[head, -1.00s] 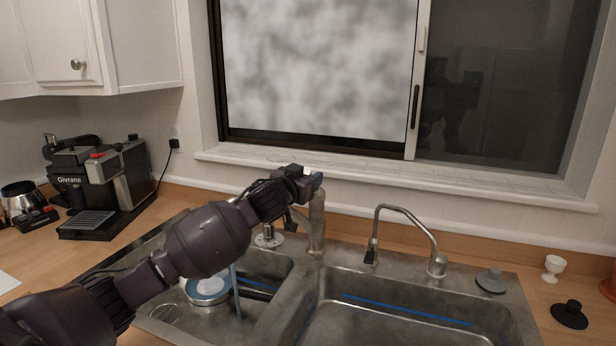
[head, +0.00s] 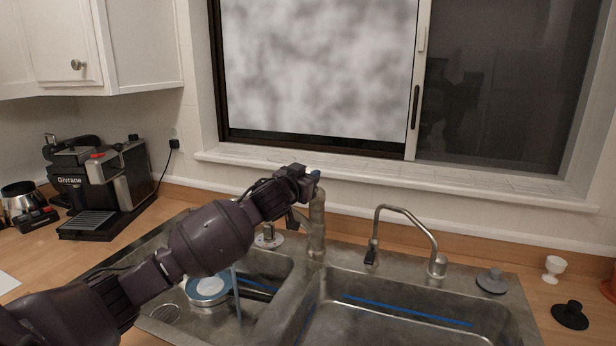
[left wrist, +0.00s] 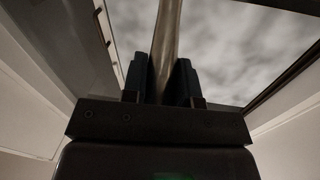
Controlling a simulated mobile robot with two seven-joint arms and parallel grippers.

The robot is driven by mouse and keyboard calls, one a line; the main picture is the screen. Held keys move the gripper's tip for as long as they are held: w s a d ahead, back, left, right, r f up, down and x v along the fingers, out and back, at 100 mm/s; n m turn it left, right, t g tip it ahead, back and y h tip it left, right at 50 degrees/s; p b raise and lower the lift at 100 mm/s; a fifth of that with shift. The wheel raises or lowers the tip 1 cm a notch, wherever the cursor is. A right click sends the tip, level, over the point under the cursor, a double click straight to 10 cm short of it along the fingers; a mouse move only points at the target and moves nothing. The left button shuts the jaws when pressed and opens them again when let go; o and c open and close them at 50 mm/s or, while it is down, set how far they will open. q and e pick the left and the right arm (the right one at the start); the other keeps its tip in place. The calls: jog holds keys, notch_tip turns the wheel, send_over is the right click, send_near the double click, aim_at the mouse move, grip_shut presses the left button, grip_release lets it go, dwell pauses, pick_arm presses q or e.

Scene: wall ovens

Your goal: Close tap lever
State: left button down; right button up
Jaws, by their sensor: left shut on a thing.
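The metal tap (head: 317,222) stands upright at the back of the sink, between the two basins. My left gripper (head: 313,176) is at the top of the tap and hides most of its lever in the head view. In the left wrist view a slim metal bar, the tap lever (left wrist: 167,35), runs up between the two dark fingers of my left gripper (left wrist: 162,82). They are shut on it. A pale bluish vertical streak, which looks like water, shows in the left basin (head: 270,265). My right gripper is not in view.
A second, curved faucet (head: 411,216) stands right of the tap. A round blue-and-white item (head: 207,288) lies in the left basin, partly behind my arm. A coffee machine (head: 112,185) is at the left. The window sill (head: 390,172) runs close behind the tap.

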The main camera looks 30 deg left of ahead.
pick_arm(q)
jog(key=shift+s+d+f+t+b, duration=0.15)
jog(key=shift+s+f+t+b, duration=0.2)
jog(key=shift+f+t+b, duration=0.4)
jog(key=shift+s+f+b, duration=0.1)
jog(key=shift+f+b, duration=0.05)
jog(key=shift+b, duration=0.35)
jog(key=shift+s+t, duration=0.2)
jog(key=shift+t, duration=0.25)
jog(key=c, duration=0.9)
grip_release()
